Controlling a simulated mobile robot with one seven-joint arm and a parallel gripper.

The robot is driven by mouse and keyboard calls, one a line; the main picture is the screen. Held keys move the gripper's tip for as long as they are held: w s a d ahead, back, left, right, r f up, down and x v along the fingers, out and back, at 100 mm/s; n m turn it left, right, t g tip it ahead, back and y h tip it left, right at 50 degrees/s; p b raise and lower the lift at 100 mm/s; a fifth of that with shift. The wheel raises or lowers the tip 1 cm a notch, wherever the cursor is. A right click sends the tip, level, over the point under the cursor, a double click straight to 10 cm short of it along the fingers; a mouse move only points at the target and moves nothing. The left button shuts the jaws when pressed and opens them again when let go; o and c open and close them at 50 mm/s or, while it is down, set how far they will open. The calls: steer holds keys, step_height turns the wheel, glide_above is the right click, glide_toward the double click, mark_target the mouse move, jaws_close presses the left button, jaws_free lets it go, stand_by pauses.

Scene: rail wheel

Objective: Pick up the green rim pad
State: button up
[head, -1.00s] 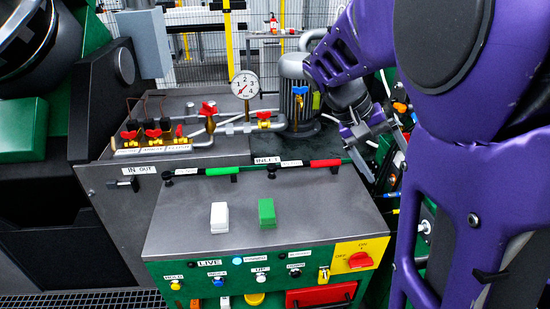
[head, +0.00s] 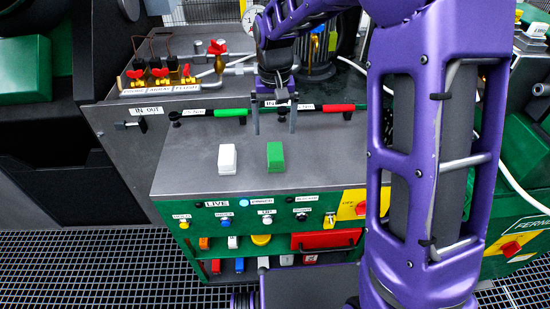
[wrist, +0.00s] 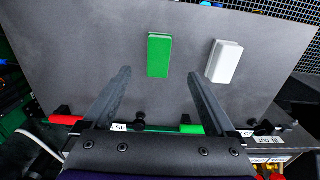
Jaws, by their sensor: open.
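The green rim pad (head: 275,155) is a small upright-looking green block on the grey top of the console (head: 330,160). It also shows in the wrist view (wrist: 159,55), ahead of the fingertips and roughly between their lines. My gripper (head: 274,128) is open and empty, with its two fingers pointing down above the console's back part, behind the green pad in the head view. In the wrist view my gripper (wrist: 160,75) has its fingers spread wide on either side. The fingers do not touch the pad.
A white block (head: 228,158) stands left of the green pad, also seen in the wrist view (wrist: 225,62). A rail with green (head: 231,112) and red (head: 338,107) handles runs along the console's back edge. Red-handled valves (head: 161,75) stand behind at left. The console top around the pads is clear.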

mark_target(275, 151)
steer(key=f, duration=0.3)
steer(key=f+b, duration=0.1)
steer(key=f, duration=0.6)
steer(key=shift+w+d+b, duration=0.1)
steer(key=shift+w+b, duration=0.2)
steer(key=shift+b, duration=0.05)
jaws_close()
steer(key=shift+r+p, duration=0.95)
steer(key=shift+r, duration=4.05)
